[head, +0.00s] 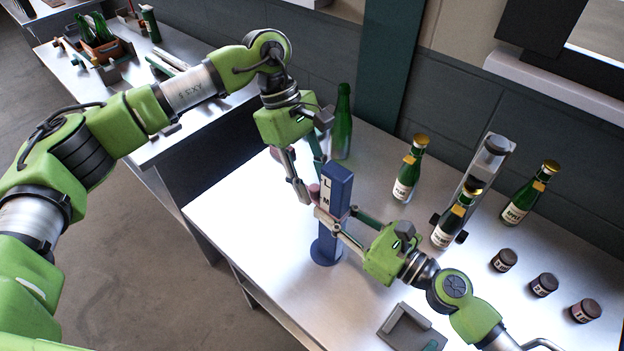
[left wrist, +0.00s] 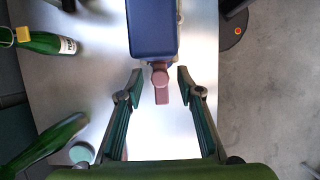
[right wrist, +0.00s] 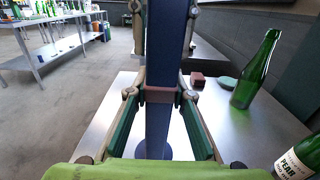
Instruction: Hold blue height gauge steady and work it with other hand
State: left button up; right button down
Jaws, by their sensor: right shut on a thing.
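The blue height gauge (head: 333,220) stands upright on its round base on the steel table, with letters on its post. A dull pink band crosses the post in the right wrist view (right wrist: 160,95), and a pink knob sticks out in the left wrist view (left wrist: 160,79). My right gripper (head: 338,205) is shut on the gauge, its fingertips at the sides of the post by the pink band. My left gripper (head: 311,188) is open at the knob's side of the gauge. In the left wrist view its fingertips (left wrist: 160,86) flank the knob with gaps on both sides.
A bare green bottle (head: 342,125) stands behind the gauge. Several gold-topped bottles, one at a grey stand (head: 488,160), are to the right, with small dark jars (head: 544,285) nearby. A grey angled block (head: 410,330) lies at the front.

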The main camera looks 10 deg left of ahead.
pick_arm(q)
grip_shut()
notch_tip(320, 180, up, 10)
jog(key=shift+f, duration=0.15)
jog(key=shift+c, duration=0.7)
grip_release()
jog(key=shift+o, duration=1.4)
notch_tip(320, 180, up, 11)
send_over(312, 185)
jog(key=w+a, duration=0.3)
jog(key=a, duration=0.1)
jog(key=shift+s+d, duration=0.2)
jog(key=shift+s, duration=0.05)
